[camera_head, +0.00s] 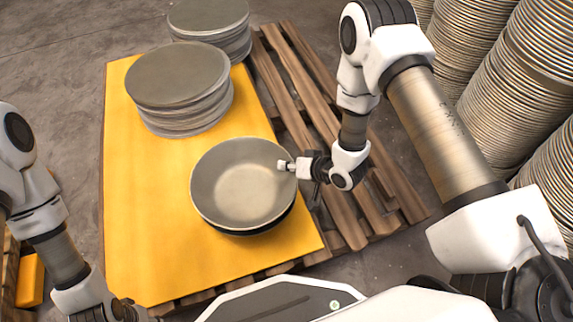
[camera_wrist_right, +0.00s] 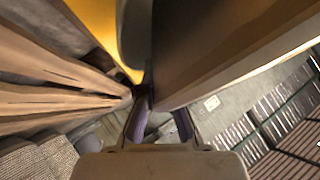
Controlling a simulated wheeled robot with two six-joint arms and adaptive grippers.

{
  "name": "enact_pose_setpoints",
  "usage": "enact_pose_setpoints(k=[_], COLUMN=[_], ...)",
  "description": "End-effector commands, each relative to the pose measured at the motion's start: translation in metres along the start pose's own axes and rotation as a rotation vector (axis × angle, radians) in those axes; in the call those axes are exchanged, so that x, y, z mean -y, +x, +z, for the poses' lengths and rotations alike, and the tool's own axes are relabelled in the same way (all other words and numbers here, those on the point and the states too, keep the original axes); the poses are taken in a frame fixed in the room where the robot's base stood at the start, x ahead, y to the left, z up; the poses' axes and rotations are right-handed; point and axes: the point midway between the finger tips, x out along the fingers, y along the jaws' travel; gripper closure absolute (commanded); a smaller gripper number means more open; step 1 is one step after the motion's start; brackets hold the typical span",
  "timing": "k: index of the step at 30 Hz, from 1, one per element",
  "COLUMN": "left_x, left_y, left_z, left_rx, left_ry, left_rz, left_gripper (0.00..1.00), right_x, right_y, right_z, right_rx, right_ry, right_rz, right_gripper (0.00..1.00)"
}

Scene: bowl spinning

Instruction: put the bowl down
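The grey metal bowl (camera_head: 243,182) is upright over the near right part of the yellow sheet (camera_head: 135,230). A dark band shows under its near side; I cannot tell whether the bowl touches the sheet. My right gripper (camera_head: 287,166) is at the bowl's right rim, with a fingertip over the inside edge, and appears shut on the rim. In the right wrist view the gripper's fingers (camera_wrist_right: 158,122) are beside the bowl's large blurred wall (camera_wrist_right: 215,45). My left gripper (camera_head: 125,310) is at the bottom left, away from the bowl, mostly cut off; its fingers are unclear.
A stack of grey discs (camera_head: 178,80) stands on the sheet behind the bowl, with another stack (camera_head: 210,18) farther back. The sheet lies on a wooden pallet (camera_head: 335,110). Tall stacks of bowls (camera_head: 515,85) stand at right. The sheet's left part is clear.

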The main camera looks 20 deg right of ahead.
Motion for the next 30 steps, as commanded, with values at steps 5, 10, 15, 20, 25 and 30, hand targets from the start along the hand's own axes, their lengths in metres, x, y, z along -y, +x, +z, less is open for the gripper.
enact_pose_setpoints(k=[5, 10, 15, 20, 25, 30], left_x=[0.000, 0.000, 0.000, 0.000, 0.000, 0.000], left_y=[0.002, 0.003, 0.003, 0.003, -0.001, -0.023], left_z=[0.000, 0.000, 0.000, 0.000, 0.000, 0.001], left_rx=[0.000, 0.000, 0.000, 0.000, 0.000, 0.002], left_ry=[-0.001, -0.001, -0.001, -0.001, 0.000, 0.003], left_rz=[0.000, 0.000, 0.000, 0.000, 0.000, 0.000], left_gripper=[0.60, 0.60, 0.60, 0.60, 0.60, 0.60], right_x=[-0.003, -0.004, -0.004, -0.004, 0.001, 0.005], right_y=[0.003, 0.005, 0.005, 0.005, 0.000, -0.036], right_z=[0.003, 0.004, 0.005, 0.005, -0.001, -0.007], right_rx=[-0.001, -0.002, 0.000, 0.000, -0.002, -0.001], right_ry=[0.001, 0.000, 0.000, 0.000, 0.000, 0.007], right_rz=[-0.001, -0.001, 0.000, 0.000, -0.001, 0.003], right_gripper=[1.00, 1.00, 0.83, 0.83, 0.83, 0.83])
